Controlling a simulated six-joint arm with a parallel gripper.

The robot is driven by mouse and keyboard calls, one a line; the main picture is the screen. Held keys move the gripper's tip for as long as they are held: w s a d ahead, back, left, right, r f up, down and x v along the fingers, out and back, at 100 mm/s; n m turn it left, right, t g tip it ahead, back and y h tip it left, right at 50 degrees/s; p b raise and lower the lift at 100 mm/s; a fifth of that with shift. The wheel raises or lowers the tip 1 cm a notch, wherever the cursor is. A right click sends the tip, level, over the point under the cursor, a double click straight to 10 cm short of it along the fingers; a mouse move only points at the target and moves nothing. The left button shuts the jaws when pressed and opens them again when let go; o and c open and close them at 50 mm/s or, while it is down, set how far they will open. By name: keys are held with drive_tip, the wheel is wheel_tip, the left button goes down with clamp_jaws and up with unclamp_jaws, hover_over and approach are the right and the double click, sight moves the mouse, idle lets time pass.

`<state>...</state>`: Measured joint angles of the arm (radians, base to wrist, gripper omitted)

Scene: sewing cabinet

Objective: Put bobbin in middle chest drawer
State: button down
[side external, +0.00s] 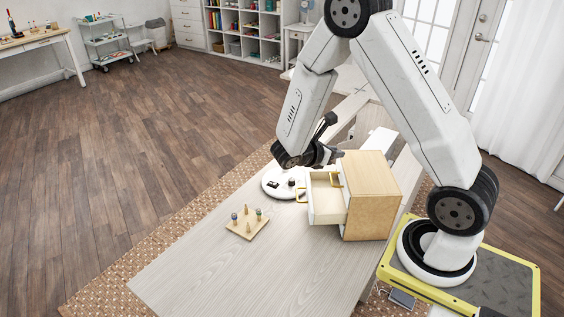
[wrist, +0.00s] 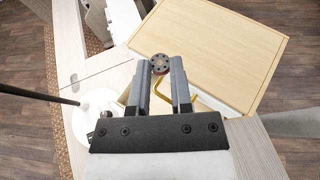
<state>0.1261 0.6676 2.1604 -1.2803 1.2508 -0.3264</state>
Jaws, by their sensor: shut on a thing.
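My gripper (wrist: 159,72) is shut on a small round bobbin (wrist: 159,62), which has a grey face with dark holes and a reddish rim. The bobbin sits between the fingertips in the wrist view, by the near edge of the chest top. The light wooden chest (side external: 370,215) stands on the table in the side view. In the side view the bobbin and fingertips cannot be made out.
A wooden peg board (side external: 248,223) with several small spools stands on the table left of the chest. A round white base (side external: 274,184) with dark parts lies behind the open drawer. The table front (side external: 230,275) is clear.

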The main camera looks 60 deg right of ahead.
drive_tip(key=shift+f, duration=0.1)
drive_tip(key=shift+f, duration=2.9)
drive_tip(key=shift+c, duration=2.2)
unclamp_jaws()
drive_tip(key=shift+r, duration=0.15)
